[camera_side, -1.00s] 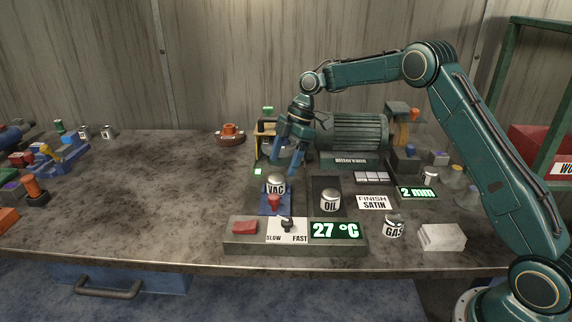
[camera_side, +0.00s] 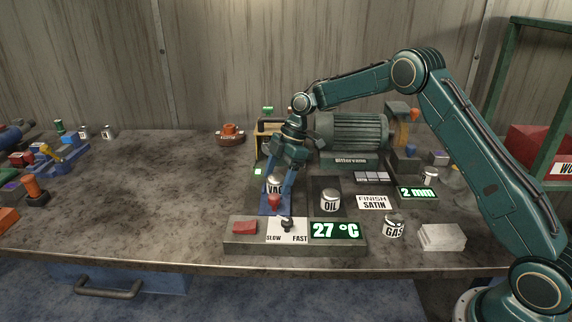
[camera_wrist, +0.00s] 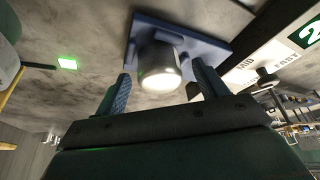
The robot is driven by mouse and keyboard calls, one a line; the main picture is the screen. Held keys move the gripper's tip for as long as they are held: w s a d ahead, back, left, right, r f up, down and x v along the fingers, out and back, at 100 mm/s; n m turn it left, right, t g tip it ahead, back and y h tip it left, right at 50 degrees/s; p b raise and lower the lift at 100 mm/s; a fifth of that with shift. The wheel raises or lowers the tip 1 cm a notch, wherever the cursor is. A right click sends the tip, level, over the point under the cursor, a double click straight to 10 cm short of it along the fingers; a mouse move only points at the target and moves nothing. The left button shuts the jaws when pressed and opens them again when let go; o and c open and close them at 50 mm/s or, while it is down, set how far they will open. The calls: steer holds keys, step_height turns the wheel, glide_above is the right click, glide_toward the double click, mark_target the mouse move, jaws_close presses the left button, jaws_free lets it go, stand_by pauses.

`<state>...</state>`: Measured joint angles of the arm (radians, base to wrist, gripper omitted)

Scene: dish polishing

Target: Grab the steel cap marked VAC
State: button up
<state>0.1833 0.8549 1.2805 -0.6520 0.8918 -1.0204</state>
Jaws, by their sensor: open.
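The steel cap marked VAC (camera_side: 274,186) stands on a small blue base (camera_side: 266,209), with a red knob (camera_side: 274,201) in front of it. My gripper (camera_side: 279,190) is open and lowered over the cap, its blue fingers reaching down around it. The fingers partly cover the cap and its label in the side view. In the wrist view the cap (camera_wrist: 158,68) sits between the two open fingertips (camera_wrist: 160,84), with its shiny end toward the camera. I cannot tell whether either finger touches it.
A cap marked OIL (camera_side: 330,201) stands close to the right, and one marked GAS (camera_side: 392,226) is further right. The control panel (camera_side: 255,246) with its 27 °C display (camera_side: 336,230) lies in front. A motor (camera_side: 352,135) stands behind.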

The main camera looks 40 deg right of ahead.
mark_target(278, 176)
steer(key=c, duration=1.3)
steer(key=shift+r, duration=0.2)
step_height(278, 176, up, 10)
steer(key=shift+f, duration=0.15)
stand_by(0.3)
